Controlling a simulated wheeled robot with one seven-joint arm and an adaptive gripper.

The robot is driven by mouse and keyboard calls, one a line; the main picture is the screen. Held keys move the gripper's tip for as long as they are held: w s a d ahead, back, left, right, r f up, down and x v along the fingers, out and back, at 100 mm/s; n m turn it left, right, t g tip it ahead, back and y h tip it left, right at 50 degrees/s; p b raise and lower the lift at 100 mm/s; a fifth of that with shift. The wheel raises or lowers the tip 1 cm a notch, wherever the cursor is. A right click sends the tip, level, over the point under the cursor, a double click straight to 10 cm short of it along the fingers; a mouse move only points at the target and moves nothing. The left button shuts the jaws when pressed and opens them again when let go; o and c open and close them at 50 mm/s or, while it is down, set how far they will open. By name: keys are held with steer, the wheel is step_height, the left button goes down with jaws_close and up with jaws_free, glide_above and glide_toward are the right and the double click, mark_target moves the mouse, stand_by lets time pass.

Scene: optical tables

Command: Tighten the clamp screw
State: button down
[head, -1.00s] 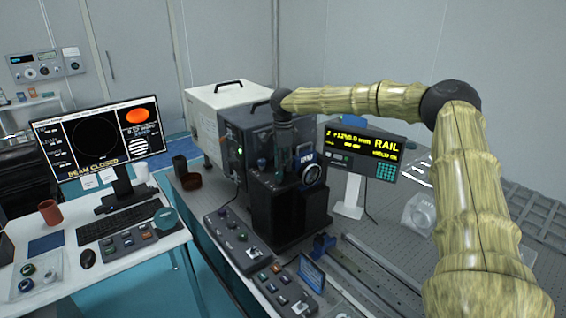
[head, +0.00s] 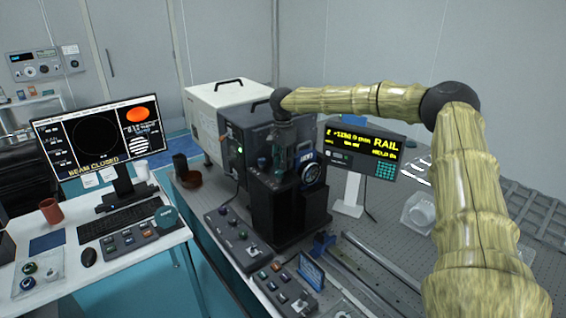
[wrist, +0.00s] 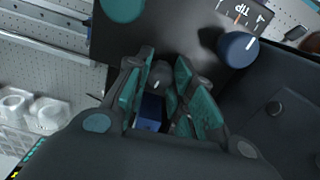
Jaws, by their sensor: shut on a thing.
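The clamp screw (wrist: 160,74) appears in the wrist view as a small dark knob with a pale mark, between the fingertips. My gripper (wrist: 164,68) has its teal-padded fingers closed around the knob's sides. In the head view my gripper (head: 284,160) points down at the black mount (head: 280,215) on the optical table; the screw cannot be made out there. A dark blue block (wrist: 150,111) shows between the fingers, nearer the wrist camera.
A blue knob (wrist: 238,49) on a marked plate and a teal knob (wrist: 122,7) sit close to the fingers. A RAIL display (head: 362,150) stands right of the mount. Control boxes (head: 237,238) stand in front. A monitor (head: 100,138) shows BEAM CLOSED.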

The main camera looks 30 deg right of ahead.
steer(key=c, duration=1.2)
jaws_free()
steer(key=shift+d, duration=0.1)
step_height(320, 180, up, 12)
steer(key=shift+f, duration=0.1)
